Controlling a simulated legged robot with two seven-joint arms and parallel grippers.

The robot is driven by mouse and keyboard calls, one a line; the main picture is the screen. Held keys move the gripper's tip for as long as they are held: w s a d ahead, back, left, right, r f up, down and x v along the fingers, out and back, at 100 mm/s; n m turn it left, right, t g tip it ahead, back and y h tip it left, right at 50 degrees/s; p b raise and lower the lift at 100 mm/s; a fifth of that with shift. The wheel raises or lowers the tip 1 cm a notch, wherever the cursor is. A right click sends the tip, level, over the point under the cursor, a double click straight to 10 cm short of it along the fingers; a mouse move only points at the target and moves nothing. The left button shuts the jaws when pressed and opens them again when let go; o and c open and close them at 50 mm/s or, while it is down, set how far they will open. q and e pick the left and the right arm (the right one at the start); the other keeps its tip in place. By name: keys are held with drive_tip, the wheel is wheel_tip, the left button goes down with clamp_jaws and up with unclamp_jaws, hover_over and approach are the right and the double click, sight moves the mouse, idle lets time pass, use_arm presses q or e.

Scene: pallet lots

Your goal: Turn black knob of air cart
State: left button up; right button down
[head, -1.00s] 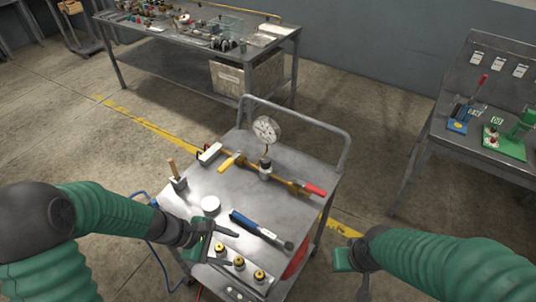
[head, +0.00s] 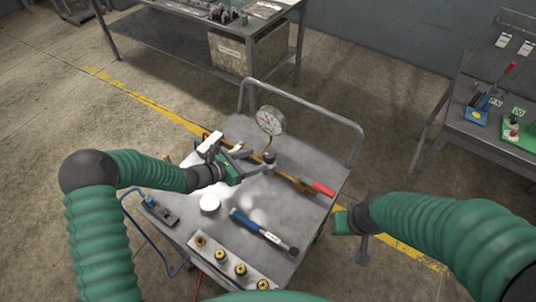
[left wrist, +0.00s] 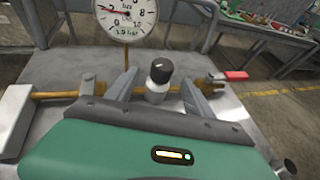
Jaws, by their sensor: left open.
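The air cart (head: 185,228) stands in front of me with a brass pipe, a round gauge (head: 270,120) and a black knob (head: 268,156) on a light grey body. In the left wrist view the black knob (left wrist: 160,70) stands upright below the gauge (left wrist: 126,15). My left gripper (head: 258,160) is open over the cart top, its fingers reaching either side of the knob body; I see a gap on both sides in the wrist view (left wrist: 158,84). My right gripper (head: 350,228) is off the cart's right side; its jaw state is unclear.
A red valve handle (head: 323,188) sits at the pipe's right end. A blue-handled tool (head: 258,229), a white disc (head: 210,202) and a block with several brass fittings (head: 230,262) lie on the cart. The cart's push rail (head: 315,112) rises behind. A workbench (head: 480,140) stands right.

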sight(265, 156)
use_arm(q)
drive_tip(key=x, duration=0.6)
drive_tip(key=shift+d, duration=0.4)
drive_tip(key=shift+w+d, duration=0.1)
drive_tip(key=shift+d, duration=0.4)
drive_tip(key=shift+w+a+f, duration=0.2)
drive_tip(key=shift+a+f, duration=0.05)
drive_tip(key=shift+a, duration=0.05)
drive_tip(key=shift+c, duration=1.5)
drive_tip(key=shift+d+r, duration=0.1)
drive_tip(key=shift+r, duration=0.1)
clamp_jaws()
use_arm(e)
drive_tip(key=shift+d+r, duration=0.1)
drive_tip(key=shift+d, duration=0.2)
use_arm(q)
drive_tip(key=shift+m, duration=0.3)
